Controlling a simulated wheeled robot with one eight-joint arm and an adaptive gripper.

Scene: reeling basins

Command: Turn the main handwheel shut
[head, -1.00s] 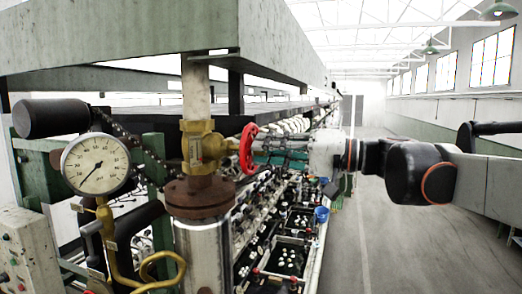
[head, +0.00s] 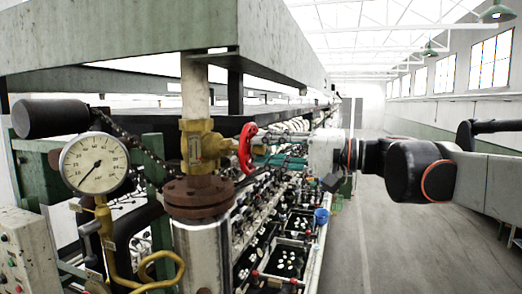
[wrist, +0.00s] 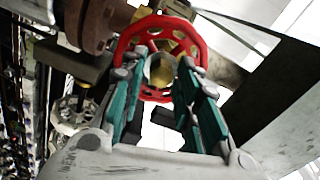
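The red handwheel (head: 246,148) sits on the right side of a brass valve (head: 197,147) on a vertical pipe, seen nearly edge-on in the head view. My gripper (head: 262,150) reaches in from the right, level with the wheel. In the wrist view the wheel (wrist: 160,96) faces me, with its brass hub (wrist: 162,70) showing between my two teal-padded fingers. My gripper (wrist: 157,72) is open, its fingertips apart on either side of the hub and close to the wheel. I cannot tell whether they touch the rim or spokes.
A round pressure gauge (head: 95,163) stands left of the valve, its needle pointing lower left. A rusty flange (head: 198,197) and a pale pipe lie below the valve. A long green beam (head: 120,45) runs overhead. The reeling basins stretch behind; the aisle floor (head: 400,240) at right is clear.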

